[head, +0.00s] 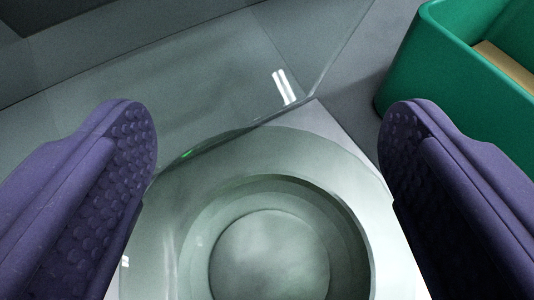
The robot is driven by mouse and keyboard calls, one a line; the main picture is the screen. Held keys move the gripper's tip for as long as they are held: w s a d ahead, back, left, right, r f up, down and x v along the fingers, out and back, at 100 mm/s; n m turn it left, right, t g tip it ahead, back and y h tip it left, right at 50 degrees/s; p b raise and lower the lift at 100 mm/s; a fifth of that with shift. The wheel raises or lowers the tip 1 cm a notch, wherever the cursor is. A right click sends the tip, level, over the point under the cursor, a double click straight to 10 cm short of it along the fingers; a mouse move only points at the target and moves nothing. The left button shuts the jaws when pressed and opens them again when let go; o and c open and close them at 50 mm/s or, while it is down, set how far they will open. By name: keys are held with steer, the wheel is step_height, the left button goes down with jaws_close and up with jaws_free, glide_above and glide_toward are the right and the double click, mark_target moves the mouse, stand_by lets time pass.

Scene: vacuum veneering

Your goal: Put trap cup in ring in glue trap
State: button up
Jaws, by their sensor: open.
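My gripper (268,135) is open, with its two purple, dimpled fingers wide apart on the left and right. Below and between the fingers is a round, pale grey-green piece with a broad rim (345,160). It has a stepped round hollow with a flat disc (270,258) at its bottom. This looks like the glue trap's ring or the trap cup; I cannot tell which, or whether one sits inside the other. The lower part of the piece is cut off by the picture's edge. Nothing is held between the fingers.
A clear, glassy sheet or wall (225,85) with bright reflections lies beyond the round piece. A pale base corner (318,118) shows behind the rim. A green bin (435,65) with a tan piece inside (505,62) stands at the upper right, close behind the right finger.

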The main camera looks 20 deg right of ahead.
steer(key=shift+r, duration=0.1)
steer(key=shift+s+a+r, duration=0.1)
steer(key=shift+s+r, duration=0.1)
steer(key=shift+s, duration=0.05)
steer(key=p+v, duration=0.4)
steer(key=v, duration=0.7)
steer(key=shift+s, duration=0.2)
steer(key=shift+s, duration=0.1)
